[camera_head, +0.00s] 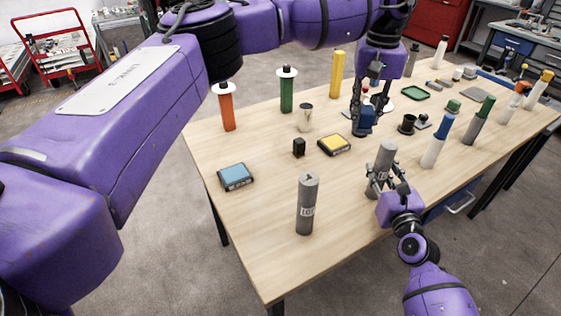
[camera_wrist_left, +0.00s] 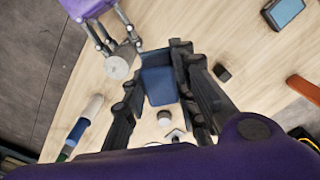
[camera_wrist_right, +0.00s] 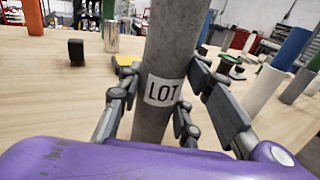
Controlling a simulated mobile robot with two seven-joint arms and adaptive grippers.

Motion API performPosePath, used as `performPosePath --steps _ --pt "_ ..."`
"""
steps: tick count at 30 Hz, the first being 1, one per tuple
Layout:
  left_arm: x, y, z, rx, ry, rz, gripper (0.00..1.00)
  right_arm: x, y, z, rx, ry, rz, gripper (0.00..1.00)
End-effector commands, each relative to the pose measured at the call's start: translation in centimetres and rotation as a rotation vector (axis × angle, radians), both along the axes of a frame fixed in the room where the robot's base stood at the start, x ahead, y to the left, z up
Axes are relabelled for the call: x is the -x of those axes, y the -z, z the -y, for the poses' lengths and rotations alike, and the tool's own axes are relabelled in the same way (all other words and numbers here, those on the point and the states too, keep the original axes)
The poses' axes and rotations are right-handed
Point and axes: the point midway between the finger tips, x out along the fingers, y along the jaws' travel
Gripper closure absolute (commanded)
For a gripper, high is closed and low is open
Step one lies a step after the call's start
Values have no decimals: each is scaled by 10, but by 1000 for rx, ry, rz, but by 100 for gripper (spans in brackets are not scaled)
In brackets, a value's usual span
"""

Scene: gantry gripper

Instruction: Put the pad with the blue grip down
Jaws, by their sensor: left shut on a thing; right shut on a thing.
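My left gripper (camera_head: 368,104) points down over the far middle of the table, shut on a dark blue block-like grip (camera_head: 365,121). The blue grip also fills the space between the fingers in the left wrist view (camera_wrist_left: 158,85). I cannot make out the pad, nor whether it touches the table. My right gripper (camera_head: 383,181) is shut on a grey cylinder (camera_head: 387,156) near the front right edge. In the right wrist view the cylinder (camera_wrist_right: 172,45) stands nearly upright with a LOT label; its lower end is hidden.
Around them on the table (camera_head: 250,235) are a second grey cylinder (camera_head: 307,190), a blue-topped block (camera_head: 236,177), a yellow-topped block (camera_head: 334,145), a small black block (camera_head: 299,147) and a metal cup (camera_head: 305,118). Several coloured cylinders stand at right. The near left is clear.

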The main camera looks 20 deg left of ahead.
Motion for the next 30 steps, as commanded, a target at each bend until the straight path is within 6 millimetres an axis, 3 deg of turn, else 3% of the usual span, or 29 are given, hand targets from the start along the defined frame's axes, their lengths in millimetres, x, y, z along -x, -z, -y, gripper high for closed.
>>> performPosePath --steps 1,9,13,16,18,25,30 --pt "-1 17 -27 -3 -45 -4 95 0 0 1 0 1 1 100" --pt "-2 90 -154 -4 -335 -3 95 0 0 0 0 1 1 100" --pt "1 115 -205 -4 -473 -2 95 0 0 0 0 0 1 100" --pt "1 126 -232 -3 -556 0 95 0 0 0 0 0 1 100" --pt "-2 129 -246 -2 -609 0 95 0 0 0 0 0 0 100" --pt "-14 131 -248 0 -683 1 95 0 0 0 0 -1 0 100" --pt "-13 153 -248 -3 -695 -4 95 0 0 0 0 0 0 100"
